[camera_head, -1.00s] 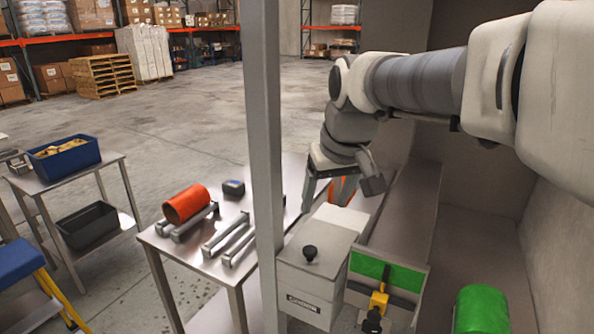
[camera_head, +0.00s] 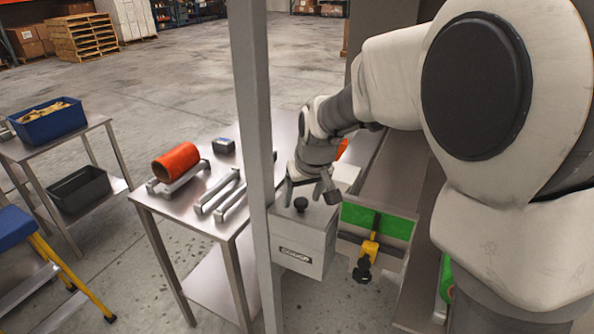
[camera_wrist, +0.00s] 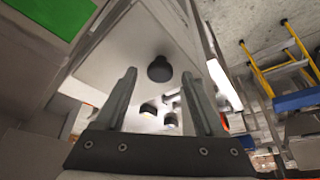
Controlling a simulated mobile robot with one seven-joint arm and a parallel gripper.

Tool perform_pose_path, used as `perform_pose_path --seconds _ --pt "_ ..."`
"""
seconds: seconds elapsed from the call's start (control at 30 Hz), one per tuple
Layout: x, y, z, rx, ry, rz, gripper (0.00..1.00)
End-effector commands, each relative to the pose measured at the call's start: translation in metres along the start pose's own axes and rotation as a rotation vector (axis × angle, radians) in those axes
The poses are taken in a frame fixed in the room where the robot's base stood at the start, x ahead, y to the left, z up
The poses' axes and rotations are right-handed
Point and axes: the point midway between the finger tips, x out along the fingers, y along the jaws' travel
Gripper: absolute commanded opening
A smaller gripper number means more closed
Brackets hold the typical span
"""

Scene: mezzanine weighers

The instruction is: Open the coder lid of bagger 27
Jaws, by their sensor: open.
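The coder (camera_head: 310,262) is a pale grey box beside the metal post, with a dark label on its front that I cannot read clearly. Its lid (camera_head: 283,212) lies shut on top and carries a round black knob (camera_head: 300,204). My gripper (camera_head: 310,192) is open just above and behind the knob in the head view. In the wrist view the knob (camera_wrist: 160,69) appears between the two fingertips, beyond them, and the fingers do not appear to touch it. No bagger number is legible.
A grey post (camera_head: 258,150) stands close left of the coder. Right of it is a green panel (camera_head: 385,221) with a yellow and black clamp (camera_head: 368,250). On the left, a steel table (camera_head: 165,208) holds an orange roll (camera_head: 177,163) and metal bars.

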Motion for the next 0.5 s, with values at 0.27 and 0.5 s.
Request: perform_pose_path --seconds 0.27,0.5 --pt "0.0041 0.0000 0.0001 0.000 0.000 0.000 0.71" --pt "0.0039 0.0000 0.0001 0.000 0.000 0.000 0.40"
